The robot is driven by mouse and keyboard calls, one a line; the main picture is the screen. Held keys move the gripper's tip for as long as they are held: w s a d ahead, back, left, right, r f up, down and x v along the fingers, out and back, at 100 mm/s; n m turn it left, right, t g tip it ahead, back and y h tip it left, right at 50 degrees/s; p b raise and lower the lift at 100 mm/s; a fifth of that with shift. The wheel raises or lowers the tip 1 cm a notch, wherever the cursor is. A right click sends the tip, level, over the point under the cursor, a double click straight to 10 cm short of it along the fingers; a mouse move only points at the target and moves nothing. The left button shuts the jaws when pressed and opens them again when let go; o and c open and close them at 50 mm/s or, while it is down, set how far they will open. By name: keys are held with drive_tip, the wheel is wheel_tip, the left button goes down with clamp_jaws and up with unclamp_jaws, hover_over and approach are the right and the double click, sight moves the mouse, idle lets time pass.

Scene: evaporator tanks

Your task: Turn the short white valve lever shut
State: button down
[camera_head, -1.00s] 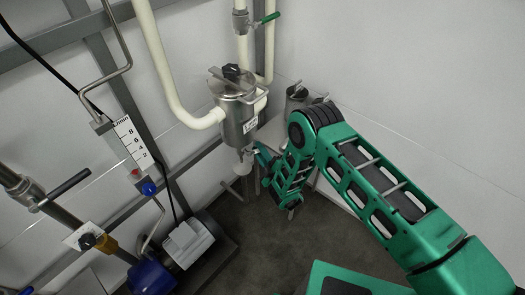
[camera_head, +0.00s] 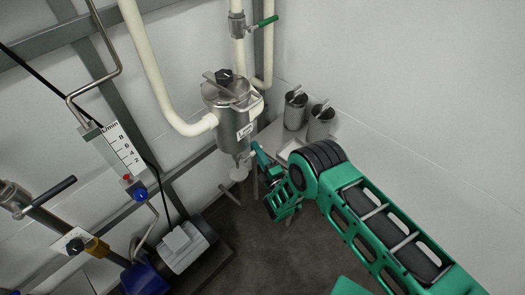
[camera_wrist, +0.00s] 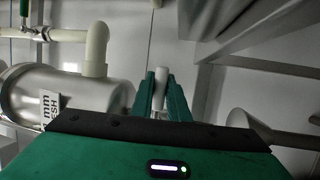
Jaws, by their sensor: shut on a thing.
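The short white valve lever (camera_wrist: 162,88) stands between the two green fingers of my gripper (camera_wrist: 163,98) in the wrist view. My gripper is shut on it. In the head view, my gripper (camera_head: 258,158) is beside the valve under the steel tank (camera_head: 230,120), just right of the tank's bottom outlet. The lever is mostly hidden there by my gripper. The tank also fills the left of the wrist view (camera_wrist: 75,92). Its label is partly covered by my gripper body.
A green-handled valve (camera_head: 262,22) is on the pipe above. Two steel canisters (camera_head: 295,108) stand on a bench at the right. A flow meter (camera_head: 122,148) and a pump (camera_head: 180,247) are at the left.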

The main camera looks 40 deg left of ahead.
idle(0.5)
drive_tip(key=c, duration=1.7)
unclamp_jaws()
drive_tip(key=v, duration=1.1)
drive_tip(key=shift+w+f, duration=0.1)
drive_tip(key=shift+a, duration=0.1)
